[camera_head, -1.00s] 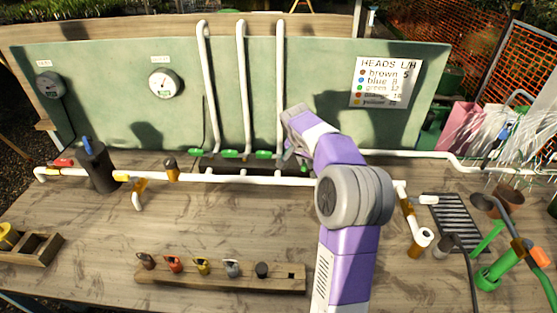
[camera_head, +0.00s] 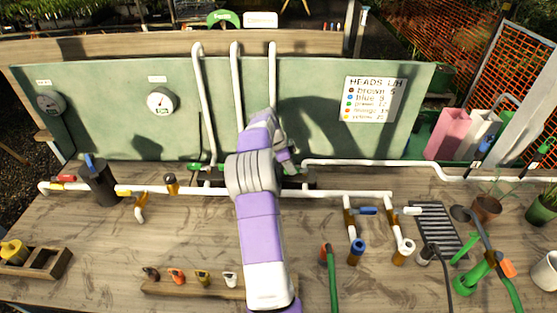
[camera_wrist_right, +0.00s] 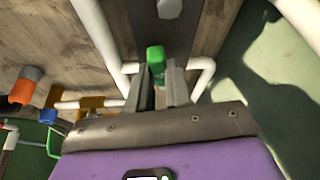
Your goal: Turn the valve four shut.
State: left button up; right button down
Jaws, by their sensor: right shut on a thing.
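My right gripper (camera_head: 288,164) reaches over the bench to the foot of the white riser pipes at the green panel. In the right wrist view its two fingers (camera_wrist_right: 164,84) are closed together on a green valve handle (camera_wrist_right: 156,60), whose end shows between and beyond them. The row of green valve handles shows in the head view as one handle (camera_head: 198,167) at the left riser; my arm and gripper hide most of the others. No number is readable on the valves, so I cannot tell which is four. My left gripper is not in view.
A white pipe (camera_head: 340,193) runs along the bench in front of the risers. A blue-handled valve (camera_head: 368,211), a green hose (camera_head: 332,280) and a black drain grate (camera_head: 437,228) lie to the right. A wooden rack (camera_head: 180,289) of coloured heads stands at the front.

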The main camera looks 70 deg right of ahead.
jog(key=shift+w+d+m+g+y+p, duration=0.15)
jog(key=shift+d+m+g+y+p, duration=0.25)
jog(key=shift+m+p, duration=0.75)
jog(key=c, duration=1)
grip_release()
jog(key=shift+d, duration=0.1)
jog(key=shift+c, duration=0.2)
jog(key=p+v, duration=0.1)
jog(key=v, duration=0.6)
jog(key=shift+r+p, duration=0.25)
jog(key=shift+p, duration=0.15)
